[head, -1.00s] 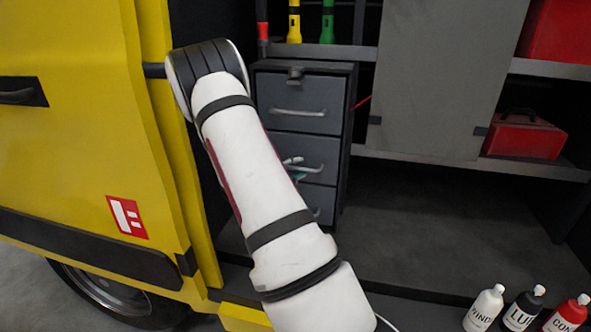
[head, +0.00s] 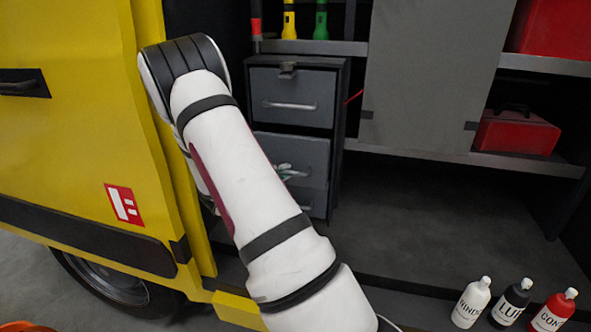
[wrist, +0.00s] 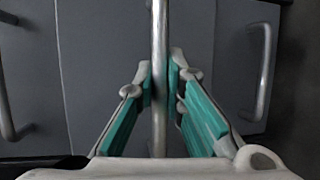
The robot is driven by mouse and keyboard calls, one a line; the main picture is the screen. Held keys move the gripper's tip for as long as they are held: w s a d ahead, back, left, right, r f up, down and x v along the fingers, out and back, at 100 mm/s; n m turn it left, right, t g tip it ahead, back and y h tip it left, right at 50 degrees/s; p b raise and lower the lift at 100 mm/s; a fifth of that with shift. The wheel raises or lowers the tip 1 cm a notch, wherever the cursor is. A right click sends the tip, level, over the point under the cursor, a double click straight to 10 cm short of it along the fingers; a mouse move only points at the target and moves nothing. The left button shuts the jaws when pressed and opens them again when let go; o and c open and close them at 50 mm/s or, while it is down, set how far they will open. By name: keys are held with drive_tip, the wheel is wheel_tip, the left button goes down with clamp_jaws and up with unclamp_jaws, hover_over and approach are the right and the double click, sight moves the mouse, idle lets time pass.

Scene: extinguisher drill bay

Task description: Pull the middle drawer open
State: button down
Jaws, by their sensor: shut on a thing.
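The grey drawer cabinet (head: 342,120) stands in the vehicle bay, behind my arm in the head view. Its middle drawer (head: 306,152) stands slightly forward of the top drawer (head: 290,92). My gripper (wrist: 159,85), with teal finger pads, is shut on the middle drawer's metal bar handle (wrist: 159,30). In the head view the gripper (head: 284,171) is mostly hidden behind my arm. The middle drawer's front (wrist: 100,60) fills the centre of the wrist view, with neighbouring drawer handles on either side. The bottom drawer (head: 318,204) is partly hidden.
A yellow vehicle panel (head: 70,130) is close on the left. A grey board (head: 425,80) and a red toolbox (head: 514,131) are right of the cabinet. Several bottles, including a white one (head: 471,303), stand at lower right. The bay floor (head: 430,215) is clear.

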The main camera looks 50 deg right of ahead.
drive_tip(key=s+a, duration=0.3)
drive_tip(key=a, duration=0.5)
drive_tip(key=s+a, duration=0.3)
drive_tip(key=a, duration=0.4)
drive_tip(key=shift+s+a+p, duration=0.25)
drive_tip(key=shift+a+p, duration=0.1)
drive_tip(key=c, duration=1.7)
unclamp_jaws()
drive_tip(key=shift+o, duration=0.2)
drive_tip(key=a+r, duration=0.2)
drive_tip(key=a, duration=1)
drive_tip(key=shift+d, duration=0.1)
